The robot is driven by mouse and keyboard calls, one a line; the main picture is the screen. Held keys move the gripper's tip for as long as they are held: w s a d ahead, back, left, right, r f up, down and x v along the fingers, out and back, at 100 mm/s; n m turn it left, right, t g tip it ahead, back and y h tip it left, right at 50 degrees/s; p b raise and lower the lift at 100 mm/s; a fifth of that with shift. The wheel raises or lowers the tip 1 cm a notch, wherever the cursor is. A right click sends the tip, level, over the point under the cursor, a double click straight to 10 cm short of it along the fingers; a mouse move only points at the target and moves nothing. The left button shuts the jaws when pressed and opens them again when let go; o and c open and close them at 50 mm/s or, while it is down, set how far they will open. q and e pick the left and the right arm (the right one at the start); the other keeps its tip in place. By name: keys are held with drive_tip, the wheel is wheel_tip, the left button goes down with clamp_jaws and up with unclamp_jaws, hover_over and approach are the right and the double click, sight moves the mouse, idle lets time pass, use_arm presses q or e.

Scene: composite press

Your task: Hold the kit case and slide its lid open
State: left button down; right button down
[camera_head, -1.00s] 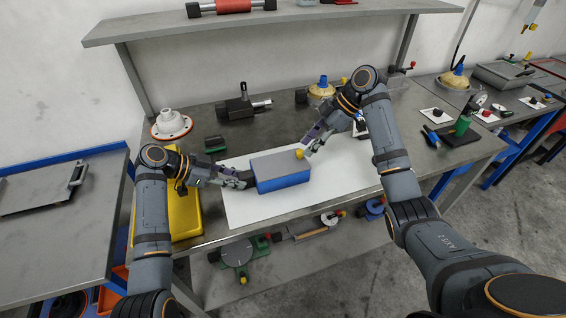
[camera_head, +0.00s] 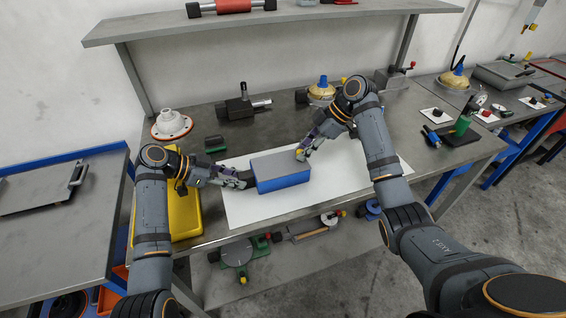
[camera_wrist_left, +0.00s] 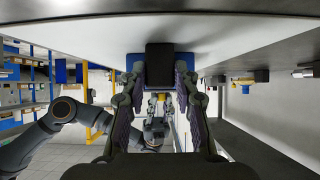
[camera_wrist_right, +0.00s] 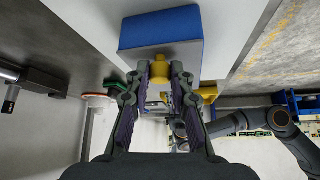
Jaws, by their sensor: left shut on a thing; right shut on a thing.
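The kit case (camera_head: 284,183) is a blue box with a grey lid (camera_head: 284,163) on top, lying on a white mat. The lid looks level with the case, with no visible gap. My left gripper (camera_head: 246,182) is shut on the dark block-like handle (camera_wrist_left: 160,62) at the case's left end. My right gripper (camera_head: 303,153) is shut on the yellow knob (camera_wrist_right: 160,74) at the right end. The fingers partly hide both grips.
The white mat (camera_head: 345,180) has free room right of the case. A yellow bin (camera_head: 185,215) stands left of the mat. A white flanged part (camera_head: 171,124), a green block (camera_head: 215,143) and a dark micrometer-like tool (camera_head: 243,104) stand behind.

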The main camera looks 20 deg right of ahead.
drive_tip(key=shift+w+d, duration=0.2)
drive_tip(key=shift+d, duration=5.15)
drive_tip(key=c, duration=1.1)
unclamp_jaws()
drive_tip(key=s+d+r, duration=0.1)
drive_tip(key=d+r, duration=0.1)
drive_tip(key=d, duration=0.5)
drive_tip(key=s+d+r, duration=0.2)
drive_tip(key=d, duration=0.5)
drive_tip(key=shift+s+d, duration=0.2)
drive_tip(key=shift+d, duration=0.1)
